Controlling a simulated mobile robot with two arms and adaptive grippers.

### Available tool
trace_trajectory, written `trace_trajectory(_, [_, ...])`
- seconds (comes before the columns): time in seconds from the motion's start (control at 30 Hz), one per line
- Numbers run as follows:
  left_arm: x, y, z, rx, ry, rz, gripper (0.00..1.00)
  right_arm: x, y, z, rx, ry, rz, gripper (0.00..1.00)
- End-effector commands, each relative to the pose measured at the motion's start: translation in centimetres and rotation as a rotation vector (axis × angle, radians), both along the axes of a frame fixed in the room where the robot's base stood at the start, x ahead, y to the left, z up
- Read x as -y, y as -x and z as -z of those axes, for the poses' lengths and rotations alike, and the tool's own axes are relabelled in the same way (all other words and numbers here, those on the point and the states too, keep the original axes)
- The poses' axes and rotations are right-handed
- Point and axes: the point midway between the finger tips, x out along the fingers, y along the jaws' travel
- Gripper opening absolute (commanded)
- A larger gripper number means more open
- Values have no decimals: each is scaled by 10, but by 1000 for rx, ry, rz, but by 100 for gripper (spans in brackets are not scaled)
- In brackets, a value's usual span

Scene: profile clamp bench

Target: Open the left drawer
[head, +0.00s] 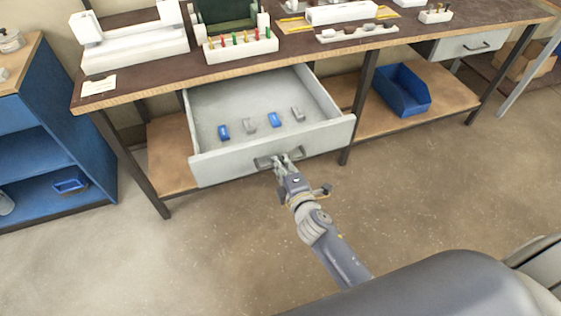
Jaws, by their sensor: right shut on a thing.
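The left drawer (220,171) stands pulled out from under the bench, with its grey inside showing. Two blue pieces and two grey pieces (249,125) lie in a rough row on its floor. My right gripper (281,162) is at the middle of the drawer front, shut on the dark drawer handle (264,163). The gripper hides part of the handle. My left gripper is not in view.
The bench top (150,76) carries white fixtures and a rack of coloured tools (240,43). A second drawer (460,46) at the right is shut. A blue bin (402,92) sits on the lower shelf. A blue shelf unit (50,125) stands at the left. The floor in front is clear.

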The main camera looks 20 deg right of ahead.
Motion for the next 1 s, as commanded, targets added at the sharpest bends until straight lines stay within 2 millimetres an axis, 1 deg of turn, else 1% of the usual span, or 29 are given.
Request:
trace_trajectory(0.03, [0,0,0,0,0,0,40,0,-1,-2,3,0,0,0])
trace_trajectory(0.07, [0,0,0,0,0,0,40,0,-1,-2,3,0,0,14])
trace_trajectory(0.1, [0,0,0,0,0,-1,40,0,-1,-2,3,0,0,23])
trace_trajectory(0.13, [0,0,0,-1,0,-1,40,0,-1,-1,3,0,0,29])
trace_trajectory(0.37, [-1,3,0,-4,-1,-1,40,0,0,-1,1,0,0,29])
trace_trajectory(0.47, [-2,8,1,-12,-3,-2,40,0,0,0,1,0,0,29])
trace_trajectory(0.57, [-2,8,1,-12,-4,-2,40,0,4,0,-1,0,0,29])
trace_trajectory(0.67, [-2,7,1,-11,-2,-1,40,0,15,-2,-1,0,0,29])
trace_trajectory(0.73, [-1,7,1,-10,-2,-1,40,1,25,-4,-1,0,0,29])
trace_trajectory(1.0, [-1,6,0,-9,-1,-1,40,3,75,-15,-2,-2,1,29])
